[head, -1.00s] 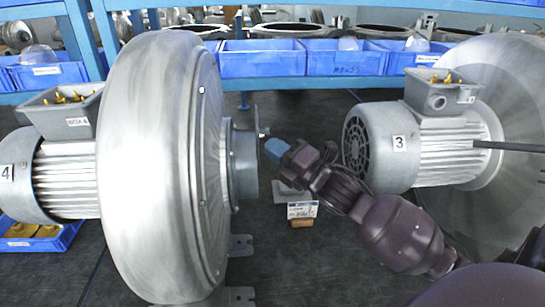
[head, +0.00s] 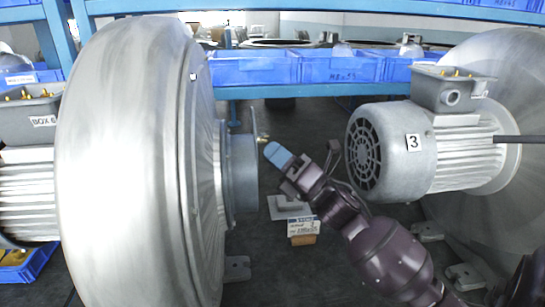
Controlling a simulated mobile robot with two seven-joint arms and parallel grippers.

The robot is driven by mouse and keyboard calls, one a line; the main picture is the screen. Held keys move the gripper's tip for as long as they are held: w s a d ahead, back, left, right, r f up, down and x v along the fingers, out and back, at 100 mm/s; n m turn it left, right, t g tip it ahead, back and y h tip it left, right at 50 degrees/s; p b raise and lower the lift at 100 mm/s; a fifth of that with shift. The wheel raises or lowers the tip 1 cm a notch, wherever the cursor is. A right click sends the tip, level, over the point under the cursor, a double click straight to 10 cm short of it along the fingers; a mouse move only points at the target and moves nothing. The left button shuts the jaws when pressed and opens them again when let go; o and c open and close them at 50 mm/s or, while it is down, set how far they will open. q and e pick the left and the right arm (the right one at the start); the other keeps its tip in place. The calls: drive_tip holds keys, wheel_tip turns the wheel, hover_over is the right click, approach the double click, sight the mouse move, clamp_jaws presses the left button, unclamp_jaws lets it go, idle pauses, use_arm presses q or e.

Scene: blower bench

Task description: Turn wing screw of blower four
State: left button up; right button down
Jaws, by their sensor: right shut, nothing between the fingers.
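The big grey blower (head: 130,160) fills the left of the head view, and the number 4 shown on it earlier is out of frame now. A round outlet flange (head: 241,172) sticks out of its right face. A small brass-coloured piece (head: 262,140), perhaps the wing screw, sits at the flange's upper right edge; its shape is too small to tell. My right gripper (head: 277,154) has blue fingertips and is shut and empty. Its tips are just right of and below the brass piece, seemingly with a small gap. My left gripper is not in view.
Blower three (head: 400,150) stands at the right, with my right arm passing in front of it. A blue shelf with blue bins (head: 262,67) runs along the back. A small labelled box (head: 302,228) lies on the dark floor between the blowers.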

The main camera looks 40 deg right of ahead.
idle(0.4)
drive_tip(key=v, duration=0.7)
drive_tip(key=shift+s+b, duration=0.2)
drive_tip(key=shift+b, duration=0.1)
drive_tip(key=shift+f, duration=0.15)
